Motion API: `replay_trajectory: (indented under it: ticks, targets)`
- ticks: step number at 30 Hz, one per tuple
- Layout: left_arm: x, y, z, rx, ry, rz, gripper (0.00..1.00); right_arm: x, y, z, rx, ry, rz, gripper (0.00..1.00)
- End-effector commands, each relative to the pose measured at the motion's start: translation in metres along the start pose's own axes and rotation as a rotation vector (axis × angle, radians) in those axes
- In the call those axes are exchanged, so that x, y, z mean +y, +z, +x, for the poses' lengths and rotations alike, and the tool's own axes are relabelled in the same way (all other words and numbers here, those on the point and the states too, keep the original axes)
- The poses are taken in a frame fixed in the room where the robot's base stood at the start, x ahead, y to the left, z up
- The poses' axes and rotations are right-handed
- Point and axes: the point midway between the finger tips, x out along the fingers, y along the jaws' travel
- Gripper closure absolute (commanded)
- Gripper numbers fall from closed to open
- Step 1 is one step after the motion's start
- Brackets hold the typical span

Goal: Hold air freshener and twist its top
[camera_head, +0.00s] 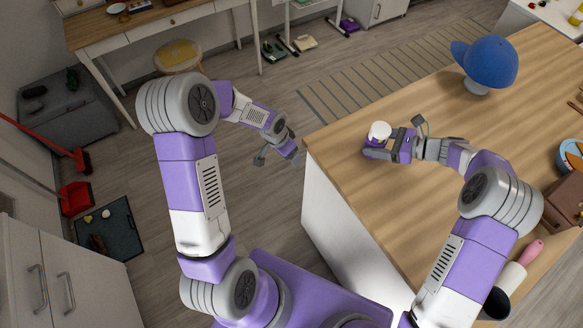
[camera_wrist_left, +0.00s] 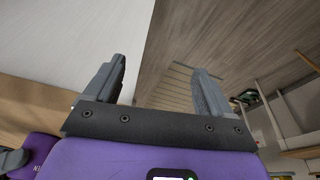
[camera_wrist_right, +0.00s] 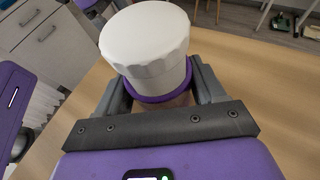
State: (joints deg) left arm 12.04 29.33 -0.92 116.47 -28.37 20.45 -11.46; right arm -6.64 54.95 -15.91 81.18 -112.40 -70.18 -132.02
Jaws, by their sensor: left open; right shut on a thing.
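The air freshener (camera_head: 379,132) has a white ridged top and a purple collar below it. It is upright at the left edge of the wooden counter (camera_head: 440,110). In the right wrist view its white top (camera_wrist_right: 145,40) stands above the fingers, and its lower body is mostly hidden. My right gripper (camera_head: 378,149) is shut on the air freshener, a finger on each side of it. My left gripper (camera_head: 292,158) is open and empty, off the counter's left edge and apart from the air freshener. Its two spread fingers show in the left wrist view (camera_wrist_left: 165,85).
A blue cap (camera_head: 487,62) on a white stand is at the counter's far side. A brown box (camera_head: 563,203), a pink-handled item (camera_head: 531,252) and a dark cup (camera_head: 496,304) are at the right. The counter's middle is clear.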

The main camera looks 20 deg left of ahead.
Motion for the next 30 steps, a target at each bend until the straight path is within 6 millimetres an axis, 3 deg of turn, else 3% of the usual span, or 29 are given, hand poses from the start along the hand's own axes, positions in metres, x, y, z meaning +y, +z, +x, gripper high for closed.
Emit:
replay_trajectory:
  ticks: [3,10,25,26,30]
  targets:
    - [0.017,0.009,0.015,0.001,0.039,-0.038,0.17,0.0,0.0,0.0,0.0,0.0,0.0,0.67]
    - [0.035,0.02,0.029,0.005,0.08,-0.091,0.17,0.0,0.0,0.0,0.0,0.0,0.0,0.67]
    - [0.04,0.022,0.032,0.007,0.089,-0.105,0.17,0.0,0.0,0.0,0.0,0.0,0.0,0.67]
    - [0.04,0.022,0.032,0.007,0.089,-0.105,0.17,0.0,0.0,0.0,0.0,0.0,0.0,0.28]
    - [0.04,0.022,0.032,0.007,0.088,-0.104,0.17,0.0,0.0,0.0,0.0,0.0,0.0,0.07]
